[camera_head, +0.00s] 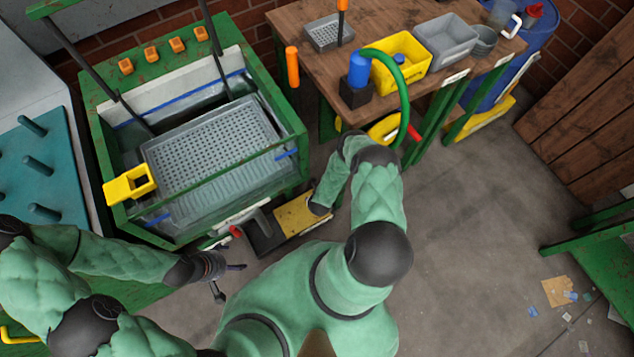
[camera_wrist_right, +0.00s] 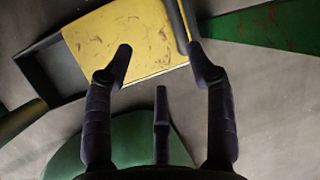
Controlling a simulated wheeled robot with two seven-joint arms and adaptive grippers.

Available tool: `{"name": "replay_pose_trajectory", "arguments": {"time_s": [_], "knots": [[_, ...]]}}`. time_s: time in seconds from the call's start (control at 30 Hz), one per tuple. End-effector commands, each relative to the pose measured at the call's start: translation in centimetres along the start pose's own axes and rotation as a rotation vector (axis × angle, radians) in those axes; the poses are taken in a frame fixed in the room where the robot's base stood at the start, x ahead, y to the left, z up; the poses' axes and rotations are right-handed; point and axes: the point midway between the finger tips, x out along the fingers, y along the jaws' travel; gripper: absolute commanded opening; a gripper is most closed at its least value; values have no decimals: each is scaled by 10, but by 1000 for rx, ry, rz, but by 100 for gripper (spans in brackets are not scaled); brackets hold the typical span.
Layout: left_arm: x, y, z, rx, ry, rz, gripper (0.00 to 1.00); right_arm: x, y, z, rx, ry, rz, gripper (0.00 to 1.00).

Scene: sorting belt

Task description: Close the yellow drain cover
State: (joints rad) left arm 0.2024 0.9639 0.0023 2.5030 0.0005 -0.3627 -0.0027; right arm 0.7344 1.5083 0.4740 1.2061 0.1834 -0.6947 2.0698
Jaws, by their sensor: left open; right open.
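The yellow drain cover (camera_head: 297,215) is a scuffed flat plate low beside the green tank. It lies next to a dark, open-looking recess (camera_head: 262,232). In the right wrist view the yellow cover (camera_wrist_right: 125,40) fills the upper middle, with the dark recess (camera_wrist_right: 52,70) to its left and a dark bar along its right edge. My right gripper (camera_wrist_right: 159,52) is open and empty, its fingers spread in front of the cover; contact cannot be told. In the head view it is mostly hidden by my arm. My left gripper (camera_head: 232,281) is open and empty, left of the cover.
A green-framed tank (camera_head: 250,185) with a perforated grey tray (camera_head: 215,140) stands behind and left. A wooden bench (camera_head: 300,20) holds a yellow bin (camera_head: 402,62), grey bins and a blue-topped bottle. A red handle (camera_head: 236,231) sits near the recess.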

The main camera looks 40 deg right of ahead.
Motion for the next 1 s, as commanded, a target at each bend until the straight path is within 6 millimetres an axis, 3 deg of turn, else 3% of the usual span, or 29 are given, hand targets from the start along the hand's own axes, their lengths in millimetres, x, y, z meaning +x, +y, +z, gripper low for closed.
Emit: {"name": "replay_pose_trajectory", "arguments": {"time_s": [0.2, 0.37, 0.7, 1.0], "knots": [[2, -1, 0, 0, -1, 0, 81, 15, -7, -14, 149, 1, -40, 56], [11, -4, 0, 0, -1, 0, 81, 31, -9, -15, 157, 0, -44, 56], [43, -15, -1, 0, -1, 0, 81, 92, -10, -16, 154, 0, -41, 56], [57, -20, -2, 0, -1, 0, 81, 118, -12, -14, 154, 0, -41, 56]]}}
